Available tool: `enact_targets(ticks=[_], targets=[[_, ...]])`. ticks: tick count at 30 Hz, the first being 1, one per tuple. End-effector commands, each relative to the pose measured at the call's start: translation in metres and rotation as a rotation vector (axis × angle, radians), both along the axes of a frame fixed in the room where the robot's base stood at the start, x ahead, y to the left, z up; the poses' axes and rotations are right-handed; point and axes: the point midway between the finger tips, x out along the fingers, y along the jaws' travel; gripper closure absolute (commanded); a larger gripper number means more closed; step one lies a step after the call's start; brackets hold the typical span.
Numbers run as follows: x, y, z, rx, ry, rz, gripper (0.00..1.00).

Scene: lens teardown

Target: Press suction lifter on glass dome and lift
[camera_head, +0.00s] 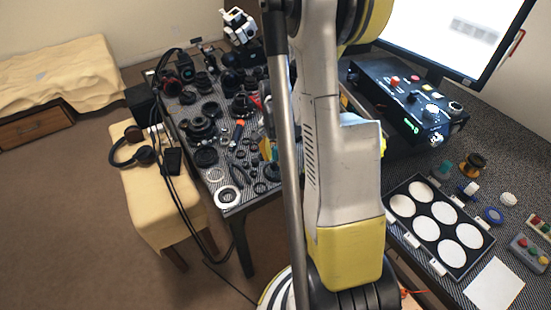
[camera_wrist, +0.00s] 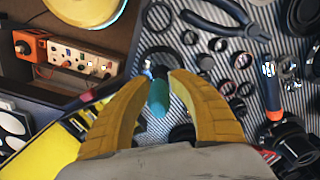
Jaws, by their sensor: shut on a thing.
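In the wrist view, my gripper (camera_wrist: 163,80) has two yellow fingers closed around a teal, rounded handle-like thing (camera_wrist: 158,98) with a dark end. It looks like the suction lifter, but its cup is not clearly visible. The gripper is above the striped work table (camera_wrist: 250,75) among loose lens parts. In the head view, my arm hides most of the gripper. I cannot pick out the glass dome with certainty in either view; several dark lens barrels and rings (camera_head: 200,128) crowd the table (camera_head: 232,205).
A black tray with white round pads (camera_head: 440,222), a control box (camera_head: 405,98) and a monitor (camera_head: 455,35) occupy the right desk. A stool (camera_head: 150,195) stands at left.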

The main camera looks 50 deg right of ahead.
Motion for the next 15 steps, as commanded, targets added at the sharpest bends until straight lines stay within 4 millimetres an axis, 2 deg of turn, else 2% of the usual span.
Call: enact_targets(ticks=[5, 15], targets=[[0.0, 0.0, 0.004, 0.0, 0.0, 0.0, 1.0], [0.0, 0.0, 0.027, 0.0, 0.0, 0.0, 1.0]])
